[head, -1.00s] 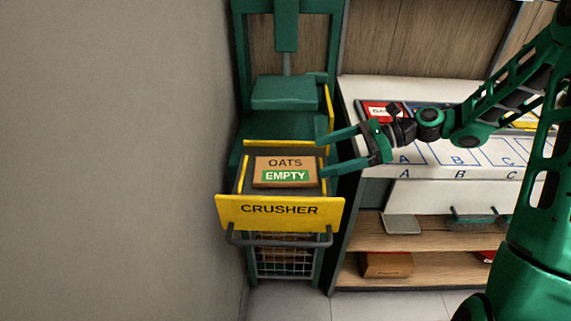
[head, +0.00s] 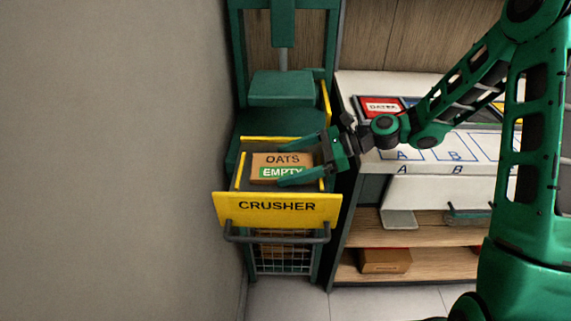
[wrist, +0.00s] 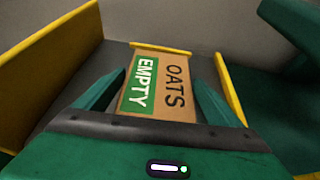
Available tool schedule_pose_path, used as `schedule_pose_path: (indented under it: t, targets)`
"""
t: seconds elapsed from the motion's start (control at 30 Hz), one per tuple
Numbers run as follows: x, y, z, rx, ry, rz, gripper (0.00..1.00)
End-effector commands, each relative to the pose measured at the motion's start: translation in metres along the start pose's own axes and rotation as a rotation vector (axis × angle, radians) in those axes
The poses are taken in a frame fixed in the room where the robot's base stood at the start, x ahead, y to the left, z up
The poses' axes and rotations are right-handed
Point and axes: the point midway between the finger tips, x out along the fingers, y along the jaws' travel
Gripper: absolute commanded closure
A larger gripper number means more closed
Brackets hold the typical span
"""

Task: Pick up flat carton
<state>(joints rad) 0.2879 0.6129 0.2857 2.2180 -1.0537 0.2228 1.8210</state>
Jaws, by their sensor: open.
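The flat carton (head: 267,161) is brown, marked OATS with a green EMPTY label, and lies in the open yellow-edged crusher drawer. In the wrist view the carton (wrist: 158,88) shows between and beyond the two green fingers. My gripper (head: 285,163) is open at the carton's right side, with one finger toward its far edge and the other over its near edge, partly covering the EMPTY label. In the wrist view my gripper (wrist: 160,88) has a finger on each side of the carton. I cannot tell whether either finger touches it.
The drawer's yellow front (head: 277,208) reads CRUSHER and has a grey handle. The green press block (head: 283,88) hangs behind the drawer. A grey wall (head: 110,160) is close on the left. A white counter (head: 385,168) with lettered squares stands to the right.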

Motion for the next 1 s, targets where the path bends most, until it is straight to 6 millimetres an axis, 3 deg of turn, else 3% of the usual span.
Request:
schedule_pose_path:
  t: [0.07, 0.27, 0.73, 0.97, 1.0]
  targets:
    - [0.000, 0.000, 0.000, 0.000, 0.000, 0.000, 0.12]
    - [0.000, 0.000, 0.000, 0.000, 0.000, 0.000, 0.57]
    - [-0.004, 0.000, 0.008, -0.002, -0.001, -0.001, 0.57]
    - [-0.018, 0.000, 0.042, -0.006, 0.000, -0.003, 0.57]
    - [-0.011, 0.009, 0.049, -0.004, 0.000, 0.001, 0.57]
